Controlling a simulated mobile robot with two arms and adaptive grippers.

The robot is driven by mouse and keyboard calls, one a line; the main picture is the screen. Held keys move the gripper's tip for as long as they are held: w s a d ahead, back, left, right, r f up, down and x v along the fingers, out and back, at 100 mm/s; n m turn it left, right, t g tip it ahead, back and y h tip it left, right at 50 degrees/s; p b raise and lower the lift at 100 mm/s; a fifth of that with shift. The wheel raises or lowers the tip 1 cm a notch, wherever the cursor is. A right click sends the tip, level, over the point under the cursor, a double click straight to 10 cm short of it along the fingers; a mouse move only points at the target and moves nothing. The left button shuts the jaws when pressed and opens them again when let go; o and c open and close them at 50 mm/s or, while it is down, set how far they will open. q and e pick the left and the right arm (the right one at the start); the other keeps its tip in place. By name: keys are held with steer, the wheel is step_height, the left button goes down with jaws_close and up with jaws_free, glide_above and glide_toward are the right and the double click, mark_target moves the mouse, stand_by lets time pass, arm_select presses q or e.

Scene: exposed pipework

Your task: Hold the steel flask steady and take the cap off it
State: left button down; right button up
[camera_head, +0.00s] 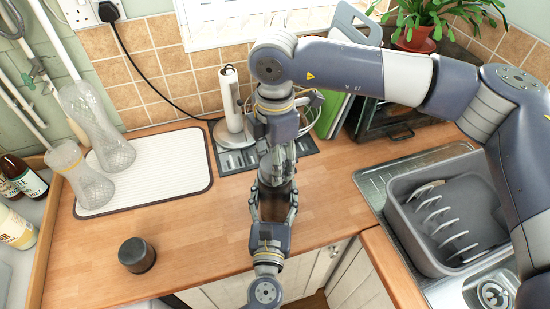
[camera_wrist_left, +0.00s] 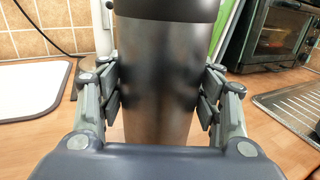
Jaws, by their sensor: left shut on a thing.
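The steel flask (camera_wrist_left: 158,85) stands upright in the left wrist view, a brushed cylinder with a dark band, the cap (camera_wrist_left: 165,9), at its top edge. My left gripper (camera_wrist_left: 160,88) has its finger pads on both sides of the flask and is shut on it. In the head view my left gripper (camera_head: 273,200) reaches up from the bottom. My right gripper (camera_head: 278,160) comes down from above at the top of the flask. It hides most of the flask and cap, and I cannot tell whether its fingers are shut on the cap.
A dark squat cylinder (camera_head: 137,255) stands on the clear front left worktop. A white mat (camera_head: 165,165) with glassware lies at left. A paper-towel holder (camera_head: 232,110) stands behind the grippers. A grey basin with a dish rack (camera_head: 440,215) sits at right.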

steer(key=n, duration=2.1)
steer(key=shift+n, duration=0.3)
steer(key=n, duration=2.4)
steer(key=shift+r+n, duration=0.1)
steer(key=shift+n, duration=0.2)
steer(key=n, duration=0.6)
steer(key=shift+w, duration=0.1)
